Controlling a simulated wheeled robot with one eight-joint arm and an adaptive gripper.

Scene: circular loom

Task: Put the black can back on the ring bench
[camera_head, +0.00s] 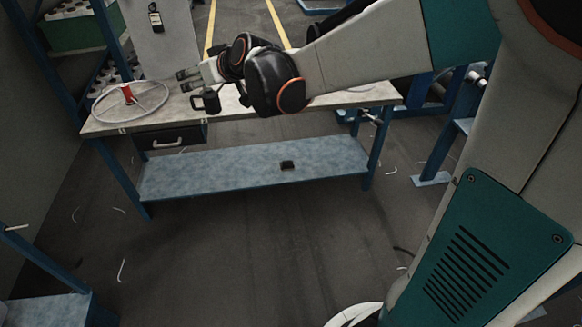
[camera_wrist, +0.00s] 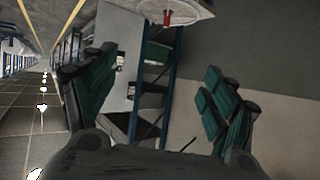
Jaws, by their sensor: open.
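The ring bench (camera_head: 330,99) stands across the head view with a pale top and blue legs. A large pale ring (camera_head: 98,112) lies on its left end around a red spool-like piece (camera_head: 128,93); ring (camera_wrist: 196,12) and red piece (camera_wrist: 167,17) also show at the top of the wrist view. The black can (camera_head: 210,101) appears to stand on the bench top near the front edge, right of the ring. My gripper (camera_head: 184,80) is just above and left of the can, apart from it. In the wrist view my gripper (camera_wrist: 160,80) is open and empty; the can is not visible there.
A dark drawer (camera_head: 165,142) hangs under the bench's left part. A small dark object (camera_head: 287,166) lies on the blue lower shelf (camera_head: 235,175). A blue rack (camera_head: 75,70) stands behind left. Bare bench top lies between can and ring; the front floor is mostly clear.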

